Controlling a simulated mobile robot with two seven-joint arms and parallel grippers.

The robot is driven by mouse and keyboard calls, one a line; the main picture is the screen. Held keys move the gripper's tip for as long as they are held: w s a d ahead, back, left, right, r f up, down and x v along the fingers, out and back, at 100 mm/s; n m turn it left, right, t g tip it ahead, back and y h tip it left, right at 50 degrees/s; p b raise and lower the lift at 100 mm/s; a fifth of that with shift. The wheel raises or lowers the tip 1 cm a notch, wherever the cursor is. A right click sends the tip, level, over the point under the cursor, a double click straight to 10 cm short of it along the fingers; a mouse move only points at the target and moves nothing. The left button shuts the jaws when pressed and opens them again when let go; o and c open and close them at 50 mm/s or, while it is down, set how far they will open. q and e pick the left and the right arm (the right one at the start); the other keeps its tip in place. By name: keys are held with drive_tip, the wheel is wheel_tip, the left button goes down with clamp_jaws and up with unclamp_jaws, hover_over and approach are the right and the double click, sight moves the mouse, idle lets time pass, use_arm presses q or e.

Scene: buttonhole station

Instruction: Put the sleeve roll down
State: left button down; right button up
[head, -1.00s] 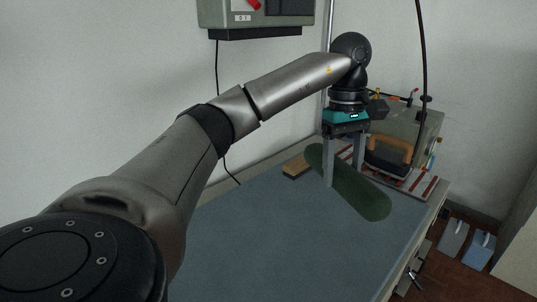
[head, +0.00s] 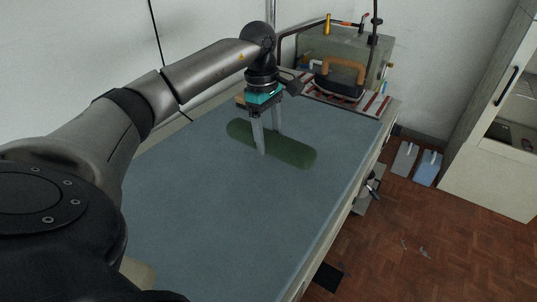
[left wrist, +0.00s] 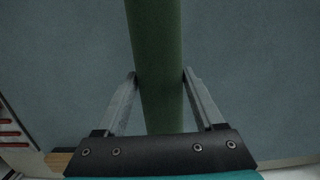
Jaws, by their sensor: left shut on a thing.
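The sleeve roll (head: 296,153) is a long dark green roll with rounded ends. It lies level, at or just above the blue-grey table top (head: 215,205); I cannot tell if it touches. My left gripper (head: 269,143) points down from above and is shut on the roll near its middle. In the left wrist view the roll (left wrist: 155,40) runs between the two fingers (left wrist: 160,76), one on each side. My right gripper is not in view.
An iron (head: 338,88) with a wooden handle stands on a red-striped rest at the back right. Behind it is a grey-green machine box (head: 352,45). A wooden block (head: 239,100) is just behind the roll. The table's front and middle are clear.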

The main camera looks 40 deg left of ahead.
sight(269, 153)
use_arm(q)
drive_tip(key=shift+f, duration=0.55)
wheel_tip(269, 153, down, 4)
drive_tip(key=shift+r+b, duration=0.2)
drive_tip(key=shift+b, duration=0.2)
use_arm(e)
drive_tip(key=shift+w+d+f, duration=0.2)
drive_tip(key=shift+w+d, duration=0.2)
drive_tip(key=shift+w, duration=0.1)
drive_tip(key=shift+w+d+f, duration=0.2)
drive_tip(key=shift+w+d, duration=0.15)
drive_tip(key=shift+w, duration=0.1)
use_arm(q)
drive_tip(key=shift+f, duration=0.15)
drive_tip(key=shift+c, duration=2.3)
unclamp_jaws()
drive_tip(key=shift+f, duration=0.1)
drive_tip(key=o, duration=0.5)
drive_tip(key=shift+c, duration=0.2)
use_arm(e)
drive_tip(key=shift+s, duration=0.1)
